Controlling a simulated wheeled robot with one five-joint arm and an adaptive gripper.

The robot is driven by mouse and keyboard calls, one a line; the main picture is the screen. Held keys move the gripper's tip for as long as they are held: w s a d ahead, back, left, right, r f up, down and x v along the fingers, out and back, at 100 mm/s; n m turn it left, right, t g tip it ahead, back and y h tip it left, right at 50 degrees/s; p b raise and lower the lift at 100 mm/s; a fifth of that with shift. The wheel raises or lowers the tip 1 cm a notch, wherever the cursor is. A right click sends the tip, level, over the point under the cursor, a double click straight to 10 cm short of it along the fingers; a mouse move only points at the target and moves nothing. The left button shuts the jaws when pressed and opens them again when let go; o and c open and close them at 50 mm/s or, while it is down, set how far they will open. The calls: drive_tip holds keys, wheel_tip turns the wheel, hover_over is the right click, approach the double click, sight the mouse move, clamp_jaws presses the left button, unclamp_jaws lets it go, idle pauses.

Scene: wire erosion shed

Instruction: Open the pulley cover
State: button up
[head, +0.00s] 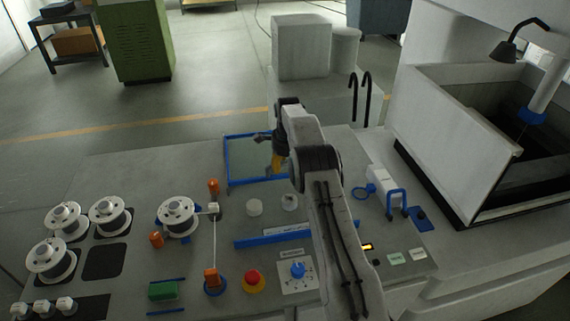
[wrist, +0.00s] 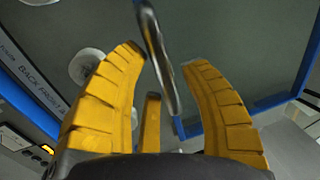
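The pulley cover (head: 228,163) is a tinted clear pane in a blue frame, near the back edge of the bench in the head view. Its blue edge also shows at the right in the wrist view (wrist: 302,72). I cannot tell its exact angle. My gripper (head: 278,166) is at the right part of the cover. In the wrist view its yellow fingers (wrist: 162,57) are apart. A shiny metal bar (wrist: 156,58), seemingly the cover's handle, runs between them, with gaps showing on both sides.
A blue labelled strip (head: 262,238) lies in front of the pulleys. Wire spools (head: 178,216) stand to the left, with a red button (head: 254,281) and blue knob (head: 297,270) at the front. A blue handle (head: 397,200) and white tank (head: 450,135) are at the right.

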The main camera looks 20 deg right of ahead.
drive_tip(key=shift+o, duration=0.8)
drive_tip(key=shift+r, duration=0.15)
wheel_tip(320, 180, up, 12)
drive_tip(key=s, duration=0.2)
drive_tip(key=shift+a, duration=0.25)
drive_tip(key=shift+s, duration=0.1)
drive_tip(key=shift+c, duration=0.2)
